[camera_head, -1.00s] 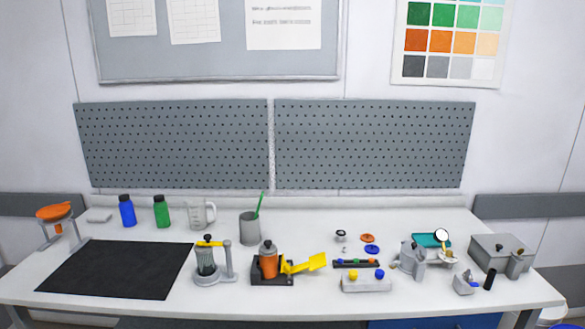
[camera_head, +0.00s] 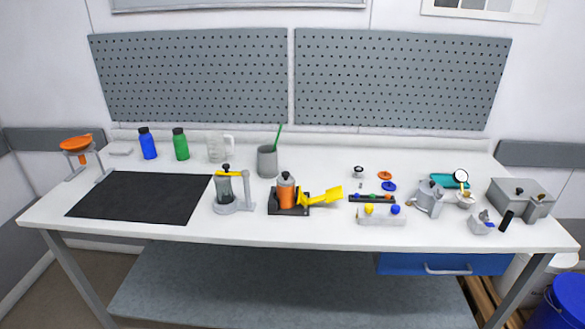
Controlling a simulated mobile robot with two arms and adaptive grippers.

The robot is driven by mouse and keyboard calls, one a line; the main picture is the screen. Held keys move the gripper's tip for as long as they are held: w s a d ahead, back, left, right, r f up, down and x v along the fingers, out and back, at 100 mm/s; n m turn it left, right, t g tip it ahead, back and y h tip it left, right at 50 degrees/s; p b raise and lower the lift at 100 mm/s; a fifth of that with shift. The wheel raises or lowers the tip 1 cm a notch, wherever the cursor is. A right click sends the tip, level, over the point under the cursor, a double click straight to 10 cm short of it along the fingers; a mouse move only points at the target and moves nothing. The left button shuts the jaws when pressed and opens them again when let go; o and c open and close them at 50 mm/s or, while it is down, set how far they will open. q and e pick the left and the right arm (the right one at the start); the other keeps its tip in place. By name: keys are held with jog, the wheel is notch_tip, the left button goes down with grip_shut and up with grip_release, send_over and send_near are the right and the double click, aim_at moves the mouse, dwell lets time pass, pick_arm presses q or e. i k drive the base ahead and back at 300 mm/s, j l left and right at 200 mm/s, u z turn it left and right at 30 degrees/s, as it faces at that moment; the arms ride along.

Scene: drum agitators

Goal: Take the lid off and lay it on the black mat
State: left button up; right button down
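The black mat (camera_head: 140,197) lies flat and empty on the left part of the white table. Several things carry what look like lids, and I cannot tell which one is meant. A clear cylinder (camera_head: 225,190) on a grey stand has a yellow bar and a black knob on top. An orange canister (camera_head: 287,199) with a grey top and dark knob sits upright on a black base. A grey box (camera_head: 520,204) with a flat top and a small knob stands at the right end. Neither of my grippers is in view.
An orange-topped stand (camera_head: 76,143), blue bottle (camera_head: 147,144), green bottle (camera_head: 181,144), clear jug (camera_head: 219,148) and grey cup (camera_head: 267,162) stand along the back. A yellow scoop (camera_head: 322,197) and a grey block with knobs (camera_head: 382,217) sit right of centre.

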aim_at(285, 179)
jog(key=i+j, duration=0.1)
jog(key=j, duration=0.2)
jog(key=i+j, duration=0.1)
jog(key=j, duration=0.15)
jog(key=i+j, duration=0.15)
jog(key=j, duration=0.15)
jog(key=i+j+z, duration=0.1)
jog(key=j+z, duration=0.6)
jog(key=i+j+z, duration=0.1)
jog(key=j+z, duration=0.25)
jog(key=j, duration=0.15)
